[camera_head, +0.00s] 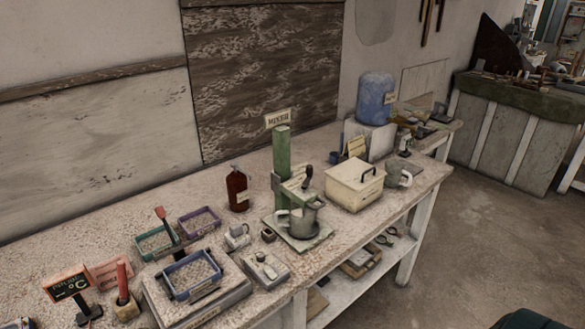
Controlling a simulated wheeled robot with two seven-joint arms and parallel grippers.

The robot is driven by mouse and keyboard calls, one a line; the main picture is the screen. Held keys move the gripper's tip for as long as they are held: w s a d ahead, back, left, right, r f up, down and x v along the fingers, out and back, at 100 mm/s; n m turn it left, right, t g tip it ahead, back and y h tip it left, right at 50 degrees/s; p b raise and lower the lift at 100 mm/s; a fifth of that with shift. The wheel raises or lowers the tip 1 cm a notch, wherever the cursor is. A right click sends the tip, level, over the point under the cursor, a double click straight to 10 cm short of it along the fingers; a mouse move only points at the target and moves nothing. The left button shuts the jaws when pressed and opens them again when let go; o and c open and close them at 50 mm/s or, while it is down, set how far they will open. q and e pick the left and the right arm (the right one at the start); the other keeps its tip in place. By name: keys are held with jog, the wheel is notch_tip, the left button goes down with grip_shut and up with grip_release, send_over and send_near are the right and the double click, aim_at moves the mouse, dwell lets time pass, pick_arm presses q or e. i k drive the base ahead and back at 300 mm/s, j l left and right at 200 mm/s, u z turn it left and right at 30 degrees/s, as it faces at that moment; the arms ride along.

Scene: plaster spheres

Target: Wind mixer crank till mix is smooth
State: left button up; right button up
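The mixer (282,158) is a green upright post on a pale base plate, with a small sign (278,119) reading MIXER at its top. An arm reaches out from the post over a grey metal jug (303,222) that stands on the plate. The crank's dark handle (308,177) stands up above the jug. The mix inside the jug cannot be seen from here. Neither of my grippers can be made out in this view, and nothing is touching the crank or the jug.
A blue tray (191,274) and other small trays are at the front left. A blue water container (375,98) stands behind.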

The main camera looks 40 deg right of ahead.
aim_at(305, 185)
jog(key=k+l, duration=0.1)
jog(key=l, duration=0.25)
jog(key=k+l+u, duration=0.1)
jog(key=l, duration=0.3)
jog(key=k+l, duration=0.15)
jog(key=l, duration=0.2)
jog(key=k+l+u, duration=0.1)
jog(key=l, duration=0.25)
jog(key=k+l, duration=0.15)
jog(key=l, duration=0.25)
jog(key=k+l+u, duration=0.1)
jog(key=l, duration=0.25)
